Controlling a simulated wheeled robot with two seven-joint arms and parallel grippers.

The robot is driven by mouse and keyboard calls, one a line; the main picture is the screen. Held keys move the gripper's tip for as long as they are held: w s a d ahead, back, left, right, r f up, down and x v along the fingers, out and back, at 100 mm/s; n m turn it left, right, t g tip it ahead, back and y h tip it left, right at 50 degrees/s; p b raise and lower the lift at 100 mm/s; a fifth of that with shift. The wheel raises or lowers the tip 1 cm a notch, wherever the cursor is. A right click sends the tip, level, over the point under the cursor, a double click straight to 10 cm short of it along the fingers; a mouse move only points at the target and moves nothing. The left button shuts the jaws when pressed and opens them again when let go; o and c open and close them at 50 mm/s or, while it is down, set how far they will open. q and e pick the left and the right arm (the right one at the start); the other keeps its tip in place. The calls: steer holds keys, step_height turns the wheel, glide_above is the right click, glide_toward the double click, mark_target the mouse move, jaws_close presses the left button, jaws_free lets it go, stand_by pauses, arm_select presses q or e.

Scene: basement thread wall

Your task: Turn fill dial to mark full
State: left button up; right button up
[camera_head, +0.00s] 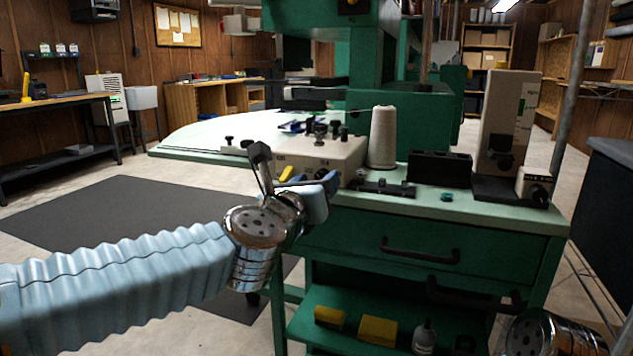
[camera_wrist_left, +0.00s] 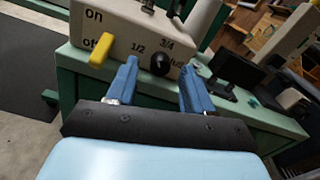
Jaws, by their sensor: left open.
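The fill dial is a round black knob (camera_wrist_left: 160,65) on the front of a cream control box (camera_head: 318,151). Marks 1/2, 3/4 and a partly covered "full" surround it in the left wrist view; I cannot tell which mark it points to. In the head view this gripper (camera_head: 325,187) partly hides the dial area. My right gripper is out of view.
The box stands on a green bench (camera_head: 500,200) beside a white thread cone (camera_head: 382,138). A black block (camera_head: 440,167) and a tall beige unit (camera_head: 508,110) stand further right. Drawer handles (camera_head: 420,250) jut from the bench front. Yellow boxes (camera_head: 377,330) lie on the lower shelf.

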arm_select(q)
steer(key=shift+w+d, duration=0.15)
steer(key=shift+w, duration=0.35)
jaws_close()
steer(key=shift+m, duration=3.4)
